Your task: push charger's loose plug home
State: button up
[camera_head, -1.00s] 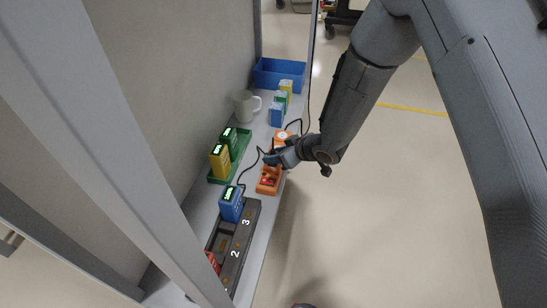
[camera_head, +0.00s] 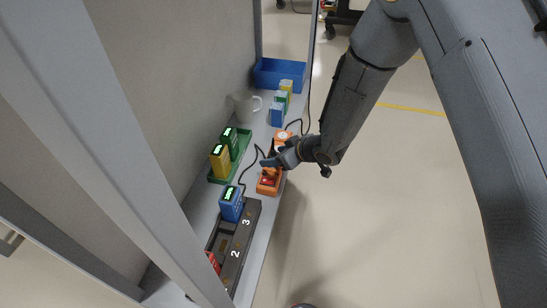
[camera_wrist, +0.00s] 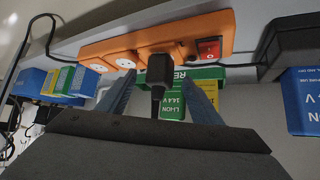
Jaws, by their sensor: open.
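The orange power strip (camera_head: 268,186) lies along the shelf edge, and in the wrist view (camera_wrist: 95,50) it crosses the top with white round sockets and a red switch. A black plug (camera_wrist: 160,70) stands at the strip beside the switch, its cord running toward the camera. I cannot tell how deep it sits. My gripper (camera_wrist: 159,78) is open, with one finger on each side of the plug; I cannot tell if they touch it. In the head view my gripper (camera_head: 268,161) is over the strip and hides the plug. The dark charger (camera_head: 251,222) has numbered bays and holds a blue battery (camera_head: 231,205).
A green tray (camera_head: 217,180) holds a yellow and a green battery. A white mug (camera_head: 243,106), small boxes (camera_head: 278,114) and a blue bin (camera_head: 280,75) stand farther back. A black cable (camera_head: 247,168) runs along the shelf.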

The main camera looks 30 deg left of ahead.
jog(key=p+v, duration=0.4)
jog(key=v, duration=0.4)
jog(key=d+r+m+t+h+p, duration=0.1)
jog(key=d+r+m+h, duration=0.2)
jog(key=d+r, duration=0.5)
jog(key=d+r+m+t+h, duration=0.2)
jog(key=d+r+h, duration=0.15)
jog(key=r, duration=0.75)
jog(key=s+d+r+m+g+p, duration=0.1)
jog(key=s+d+r+g, duration=0.1)
jog(key=s+d+r, duration=0.45)
jog(key=s+d+r+m+g+p, duration=0.1)
jog(key=s+d+r+m, duration=0.15)
jog(key=s, duration=0.75)
jog(key=s+d+r+m+g, duration=0.1)
jog(key=s+d+r+g, duration=0.1)
jog(key=s+d+r, duration=0.45)
jog(key=d+r+m+h+p, duration=0.1)
jog(key=d+r+p, duration=0.5)
jog(key=p, duration=0.6)
jog(key=d+r+m+p, duration=0.3)
jog(key=d+r+p, duration=0.3)
jog(key=r+p, duration=0.5)
jog(key=s+d+r+m+h+p, duration=0.1)
jog(key=d+r+p, duration=0.6)
jog(key=p, duration=0.8)
jog(key=shift+r+m+h, duration=0.35)
jog(key=shift+r+m, duration=0.2)
jog(key=shift+r, duration=0.45)
